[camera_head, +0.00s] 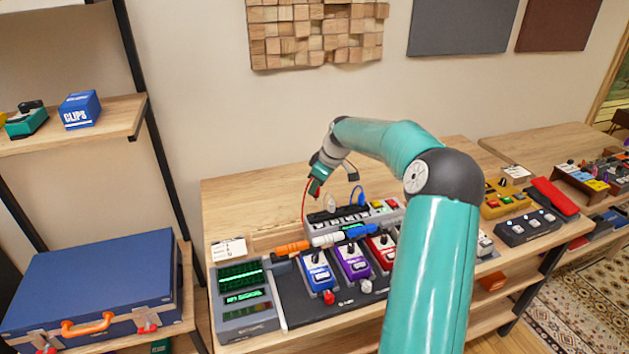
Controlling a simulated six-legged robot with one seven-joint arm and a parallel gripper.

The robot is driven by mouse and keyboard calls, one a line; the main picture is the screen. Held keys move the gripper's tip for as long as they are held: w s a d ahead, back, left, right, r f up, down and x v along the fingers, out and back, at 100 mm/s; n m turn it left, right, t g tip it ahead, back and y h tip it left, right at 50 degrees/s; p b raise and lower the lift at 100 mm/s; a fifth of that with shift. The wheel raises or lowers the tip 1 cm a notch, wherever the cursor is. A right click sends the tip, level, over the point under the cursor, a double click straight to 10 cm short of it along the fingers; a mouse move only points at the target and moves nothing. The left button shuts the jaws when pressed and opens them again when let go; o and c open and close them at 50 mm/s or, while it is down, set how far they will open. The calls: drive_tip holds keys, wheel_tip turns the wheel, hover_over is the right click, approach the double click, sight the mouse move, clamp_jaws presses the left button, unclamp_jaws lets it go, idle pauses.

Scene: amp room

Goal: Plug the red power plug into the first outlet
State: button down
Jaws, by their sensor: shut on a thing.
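My gripper (317,186) is above the back of the workbench, at the end of my teal arm. It is shut on the red power plug (314,188), which is small and partly hidden by the fingers. A thin red cable (304,205) hangs from the plug down toward the bench. Which outlet is the first cannot be told at this size.
A blue cable (358,193) loops up at the strip's right. In front are blue (318,274), purple (353,262) and red (381,248) pedals, with orange and white connectors between. A green-screened device (243,296) stands left. The wooden bench top (240,200) is clear at back left.

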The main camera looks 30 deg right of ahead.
sight(316, 200)
wheel_tip(316, 200, down, 2)
drive_tip(key=shift+w, duration=0.1)
drive_tip(key=shift+f, duration=1.85)
drive_tip(key=shift+f, duration=1)
idle(0.9)
drive_tip(key=c, duration=0.8)
unclamp_jaws()
drive_tip(key=shift+r, duration=3.55)
